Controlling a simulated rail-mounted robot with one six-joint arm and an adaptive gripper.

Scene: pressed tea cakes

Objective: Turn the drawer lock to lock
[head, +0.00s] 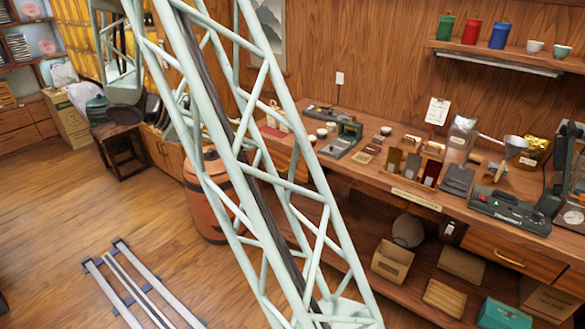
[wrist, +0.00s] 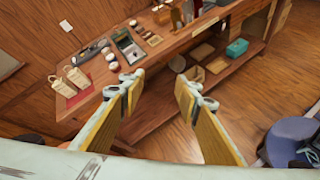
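My gripper (wrist: 168,90) is open and empty in the wrist view, with its two yellow-padded fingers spread wide. The long wooden counter (wrist: 140,83) lies beyond its tips, and nothing is between the fingers. In the head view, a wooden drawer (head: 535,262) with a brass handle (head: 510,258) sits under the counter at the right. A small dark and light fitting (head: 449,229) is on the counter front left of that drawer; I cannot tell whether it is the lock. No lock can be made out clearly, nor which way it is turned. My gripper is not distinguishable in the head view.
Tea tools crowd the countertop, including a green-grey device (head: 508,211) and a funnel (head: 515,145). Boxes (head: 392,260) and a teal box (head: 503,315) stand on the lower shelf. An orange-brown barrel (head: 205,200) stands left of the counter. A blue seat (wrist: 293,142) is at the lower right.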

